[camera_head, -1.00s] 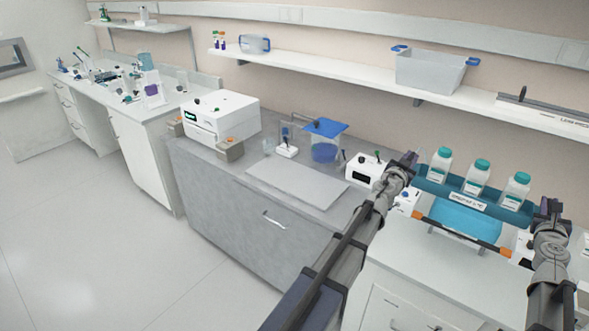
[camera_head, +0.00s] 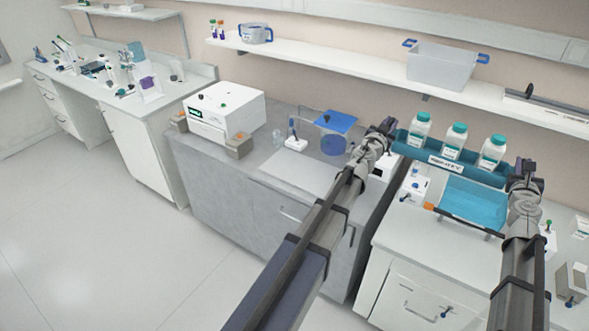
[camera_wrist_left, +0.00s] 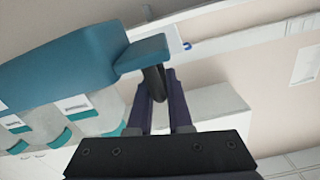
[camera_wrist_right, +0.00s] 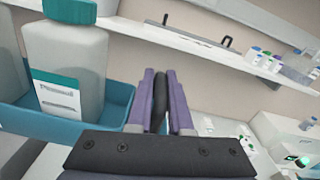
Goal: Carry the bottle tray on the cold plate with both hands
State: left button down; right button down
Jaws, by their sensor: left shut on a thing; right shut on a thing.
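The teal bottle tray (camera_head: 445,162) hangs level in the air above the right-hand counter, with three white, teal-capped bottles (camera_head: 456,142) upright in it. My left gripper (camera_head: 388,126) is shut on the tray's left handle; the left wrist view shows this dark handle (camera_wrist_left: 155,82) between the fingers. My right gripper (camera_head: 523,168) is shut on the right handle, and the right wrist view shows that dark handle (camera_wrist_right: 160,95) between the fingers. A flat pale grey plate (camera_head: 297,172) lies bare on the grey bench to the left; it may be the cold plate.
A blue trough (camera_head: 480,203) stands on the right counter below the tray. A white instrument (camera_head: 226,110) stands left of the plate. A blue-lidded container (camera_head: 333,135) and a small stand (camera_head: 296,143) are behind it. A wall shelf (camera_head: 345,68) with a bin (camera_head: 443,68) runs behind.

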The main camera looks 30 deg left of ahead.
aim_at(311, 175)
jog(key=k+j, duration=0.1)
jog(key=j, duration=0.35)
jog(key=k+j, duration=0.15)
jog(key=j, duration=0.3)
jog(key=k+j, duration=0.1)
jog(key=j, duration=0.3)
jog(key=k+j, duration=0.1)
jog(key=j, duration=0.35)
jog(key=k+j, duration=0.1)
jog(key=j, duration=0.35)
jog(key=k+j, duration=0.15)
jog(key=j, duration=0.3)
